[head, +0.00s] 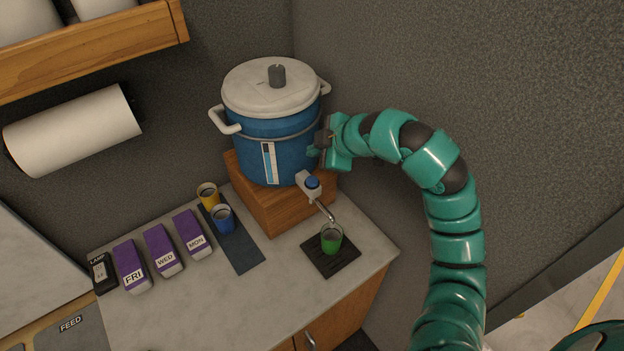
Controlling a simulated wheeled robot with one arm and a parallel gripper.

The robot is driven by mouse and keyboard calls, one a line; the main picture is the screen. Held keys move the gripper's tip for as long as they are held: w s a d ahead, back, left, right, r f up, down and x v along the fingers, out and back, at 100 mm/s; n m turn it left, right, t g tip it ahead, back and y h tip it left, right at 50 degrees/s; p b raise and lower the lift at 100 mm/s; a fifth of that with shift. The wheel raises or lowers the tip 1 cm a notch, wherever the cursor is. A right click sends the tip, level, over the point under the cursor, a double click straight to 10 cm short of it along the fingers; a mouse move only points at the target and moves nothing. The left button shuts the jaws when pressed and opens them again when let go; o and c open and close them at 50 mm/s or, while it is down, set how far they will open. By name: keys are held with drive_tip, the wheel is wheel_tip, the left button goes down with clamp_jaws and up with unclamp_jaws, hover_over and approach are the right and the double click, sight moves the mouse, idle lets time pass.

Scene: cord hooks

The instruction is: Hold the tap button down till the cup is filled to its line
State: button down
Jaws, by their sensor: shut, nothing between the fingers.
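The green cup (331,241) stands upright on a dark mat (345,262) below the spout. I cannot make out its line or the level inside it. My gripper (317,152) is shut and empty, beside the right side of the pot, above and apart from the button. Whether it touches the pot is unclear.
The lidded blue pot (262,140) with a level gauge stands on a wooden block (262,205). Yellow (208,195) and blue (223,220) cups stand on a dark strip at left. Purple boxes labelled MON (194,234), WED (164,252) and FRI (132,268) lie further left.

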drive_tip(key=b, duration=0.3)
approach(309, 177)
drive_tip(key=w+a+f, duration=0.2)
drive_tip(key=w+a, duration=0.1)
drive_tip(key=shift+w+a+f, duration=0.2)
drive_tip(key=shift+a+f, duration=0.1)
drive_tip(key=shift+f, duration=0.1)
idle(1.4)
drive_tip(key=shift+f+b, duration=0.35)
drive_tip(key=shift+b, duration=0.2)
drive_tip(key=shift+f+b, duration=0.5)
drive_tip(key=shift+f, duration=0.05)
idle(4.2)
